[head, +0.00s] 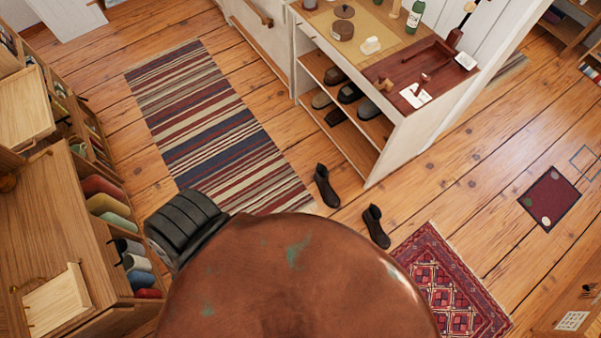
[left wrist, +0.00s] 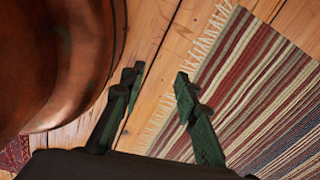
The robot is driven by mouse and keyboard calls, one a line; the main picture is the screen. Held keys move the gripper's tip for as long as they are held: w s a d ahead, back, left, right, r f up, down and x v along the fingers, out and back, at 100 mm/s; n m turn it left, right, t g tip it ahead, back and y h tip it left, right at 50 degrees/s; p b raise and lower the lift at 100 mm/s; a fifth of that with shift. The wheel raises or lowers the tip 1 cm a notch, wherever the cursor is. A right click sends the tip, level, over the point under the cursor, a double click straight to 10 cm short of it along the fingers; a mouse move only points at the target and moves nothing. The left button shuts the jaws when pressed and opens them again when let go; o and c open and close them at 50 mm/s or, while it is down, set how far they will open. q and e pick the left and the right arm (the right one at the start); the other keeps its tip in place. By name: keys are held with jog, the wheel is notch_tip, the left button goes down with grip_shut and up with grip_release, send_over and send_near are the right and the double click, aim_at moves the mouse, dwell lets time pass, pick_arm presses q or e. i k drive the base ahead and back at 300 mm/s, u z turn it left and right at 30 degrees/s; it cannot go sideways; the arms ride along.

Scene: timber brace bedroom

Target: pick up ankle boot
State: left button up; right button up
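Two dark ankle boots stand on the plank floor in the head view. One ankle boot (head: 325,187) is beside the right edge of the striped rug, and the other ankle boot (head: 376,227) is a little to the right and nearer, by the red patterned rug. In the left wrist view my left gripper (left wrist: 158,82) is open, its two fingers apart with nothing between them, over bare floor and the striped rug's fringe. No boot shows in that view. My left gripper's fingers are hidden in the head view. My right gripper is not in view.
A white shelf unit (head: 397,144) holding several shoes stands behind the boots. The striped rug (head: 215,125) lies left and the red patterned rug (head: 445,280) lies right. A wooden cabinet (head: 45,215) stands at left.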

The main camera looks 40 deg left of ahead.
aim_at(331, 198)
jog(key=u, duration=1.45)
jog(key=k, duration=0.15)
jog(key=u, duration=0.85)
jog(key=i, duration=1.8)
jog(key=z, duration=1.8)
